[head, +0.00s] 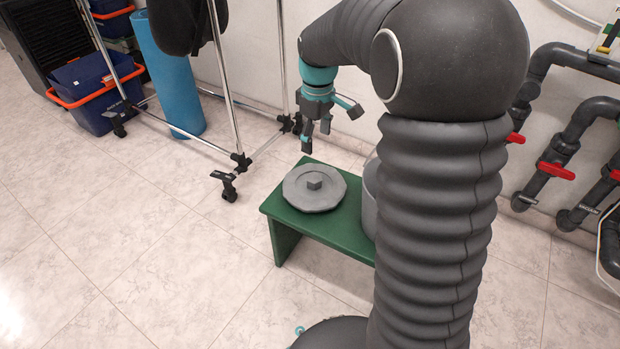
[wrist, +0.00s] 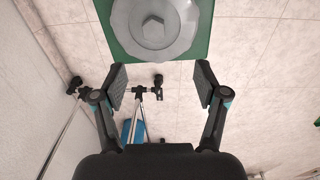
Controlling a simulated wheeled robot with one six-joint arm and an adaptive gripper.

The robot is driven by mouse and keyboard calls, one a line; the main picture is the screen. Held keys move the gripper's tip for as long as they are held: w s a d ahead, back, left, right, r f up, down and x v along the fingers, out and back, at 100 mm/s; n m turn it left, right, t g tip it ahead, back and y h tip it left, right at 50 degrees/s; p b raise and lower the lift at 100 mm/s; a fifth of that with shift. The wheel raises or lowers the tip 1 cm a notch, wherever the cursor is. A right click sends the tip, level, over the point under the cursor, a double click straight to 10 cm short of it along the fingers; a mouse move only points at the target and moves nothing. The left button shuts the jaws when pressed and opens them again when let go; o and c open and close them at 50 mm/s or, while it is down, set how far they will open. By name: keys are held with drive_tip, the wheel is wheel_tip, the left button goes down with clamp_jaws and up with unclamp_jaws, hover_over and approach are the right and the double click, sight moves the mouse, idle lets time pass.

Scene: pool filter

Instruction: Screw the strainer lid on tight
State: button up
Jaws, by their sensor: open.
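The grey strainer lid (head: 314,188) lies flat on a green bench (head: 272,208), with a raised block-shaped knob at its centre. In the wrist view the lid (wrist: 153,24) shows at the top, with a hexagonal knob, partly cut off by the frame edge. My gripper (head: 316,138) is above and behind the bench in the head view, open and empty, pointing down. In the wrist view its two fingers (wrist: 161,88) are spread wide, and the lid lies beyond their tips. A grey cylindrical body (head: 369,200) stands beside the lid, mostly hidden by my arm.
A metal rack on castors (head: 228,110) stands left of the bench. A blue roll (head: 172,75) and a blue crate (head: 92,95) are behind it. Dark pipes with red valve handles (head: 556,171) run along the right wall. The tiled floor at front left is clear.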

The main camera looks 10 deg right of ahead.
sight(314, 177)
drive_tip(key=shift+n, duration=0.4)
drive_tip(key=f, duration=0.5)
drive_tip(key=w+f+b, duration=0.1)
drive_tip(key=f, duration=0.5)
drive_tip(key=w+f+b, duration=0.1)
drive_tip(key=f, duration=0.4)
drive_tip(key=shift+w+d+f, duration=0.1)
drive_tip(key=shift+w+f, duration=0.05)
drive_tip(key=shift+f, duration=0.1)
clamp_jaws()
